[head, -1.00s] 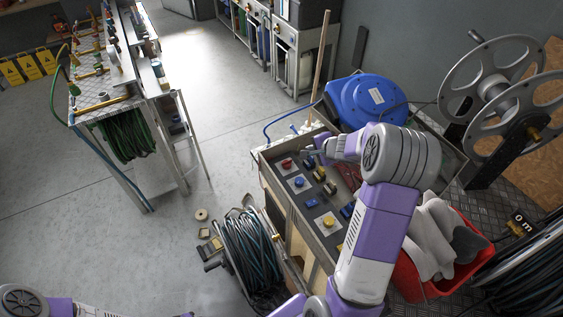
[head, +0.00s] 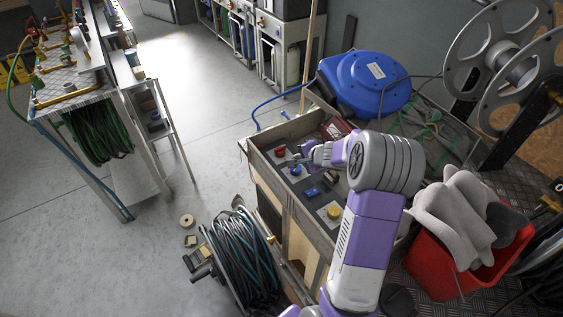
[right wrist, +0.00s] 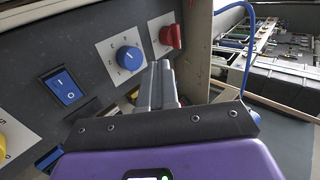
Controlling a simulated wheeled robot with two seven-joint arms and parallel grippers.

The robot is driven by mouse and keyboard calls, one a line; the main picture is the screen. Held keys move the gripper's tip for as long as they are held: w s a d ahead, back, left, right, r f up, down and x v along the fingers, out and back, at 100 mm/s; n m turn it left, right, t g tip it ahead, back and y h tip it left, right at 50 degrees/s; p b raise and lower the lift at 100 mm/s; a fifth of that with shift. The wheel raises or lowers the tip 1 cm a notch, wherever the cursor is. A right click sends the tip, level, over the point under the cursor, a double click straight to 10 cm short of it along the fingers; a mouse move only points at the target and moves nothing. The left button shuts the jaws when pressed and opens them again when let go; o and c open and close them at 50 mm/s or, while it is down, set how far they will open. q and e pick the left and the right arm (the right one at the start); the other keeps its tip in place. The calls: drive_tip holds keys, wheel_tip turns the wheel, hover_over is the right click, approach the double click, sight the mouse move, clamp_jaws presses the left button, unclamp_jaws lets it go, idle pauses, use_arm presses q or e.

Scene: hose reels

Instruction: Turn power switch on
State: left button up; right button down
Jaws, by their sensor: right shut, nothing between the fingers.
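A dark control panel (head: 265,165) is set in the top of a wooden cabinet. In the right wrist view the rocker (right wrist: 62,88) is marked I and 0, left of the blue knob (right wrist: 130,59) and red knob (right wrist: 171,36). My right gripper (right wrist: 161,70) is shut and empty, its tips in front of the panel just right of the blue knob; contact is unclear. A second blue rocker (right wrist: 47,160) is partly hidden. My left gripper is out of view.
A blue hose reel (head: 365,82) stands behind the panel. A red bin (head: 455,265) with grey cloths is at right, and a metal reel (head: 500,60) behind it. A hose coil (head: 240,250) stands on the floor at left. Open floor lies beyond.

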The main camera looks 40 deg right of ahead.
drive_tip(key=f, duration=0.1)
drive_tip(key=b, duration=0.1)
approach(278, 152)
wheel_tip(278, 152, down, 4)
drive_tip(key=shift+w, duration=0.1)
drive_tip(key=w+p, duration=0.1)
drive_tip(key=w, duration=0.1)
drive_tip(key=shift+w+r, duration=0.1)
drive_tip(key=shift+w, duration=0.15)
drive_tip(key=shift+w+d+p, duration=0.2)
drive_tip(key=shift+w+p, duration=0.35)
drive_tip(key=shift+w, duration=0.3)
